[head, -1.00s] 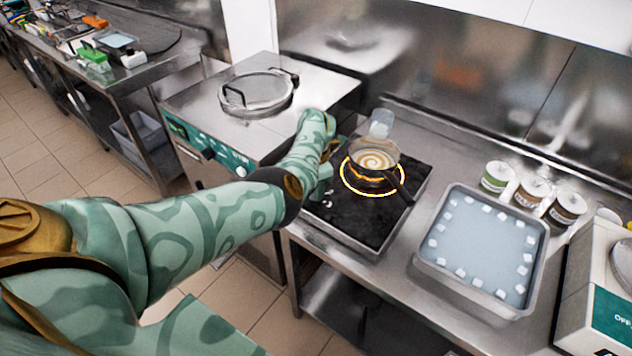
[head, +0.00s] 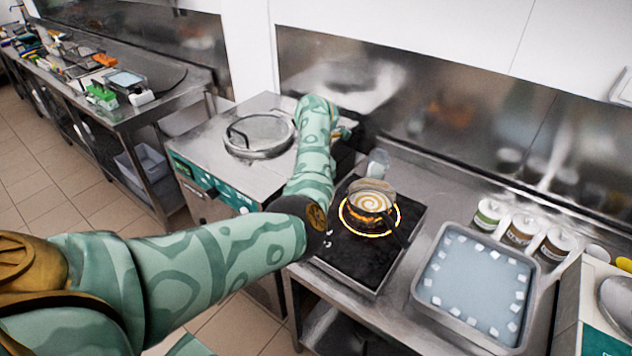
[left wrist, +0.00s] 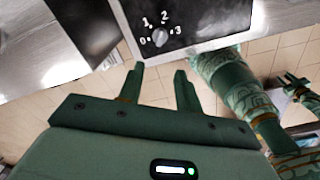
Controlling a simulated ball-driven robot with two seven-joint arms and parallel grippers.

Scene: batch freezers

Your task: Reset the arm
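My left arm (head: 210,262) comes in from the left in the head view, with its forearm (head: 315,150) raised beside the hob. Its gripper is mostly hidden behind the forearm there. In the left wrist view my left gripper (left wrist: 160,85) has its two fingers apart with nothing between them. My right arm is outside the head view. In the left wrist view, what appears to be my right gripper (left wrist: 296,84) shows small at the right edge, its prongs spread and empty.
A pan (head: 370,203) with a brown swirl sits on the glowing hob (head: 345,255), beside a clear jug (head: 378,163). A freezer with a round lid (head: 258,135) stands left. A tray (head: 420,291) of pale blue liquid with white cubes and several tubs (head: 522,229) stand right.

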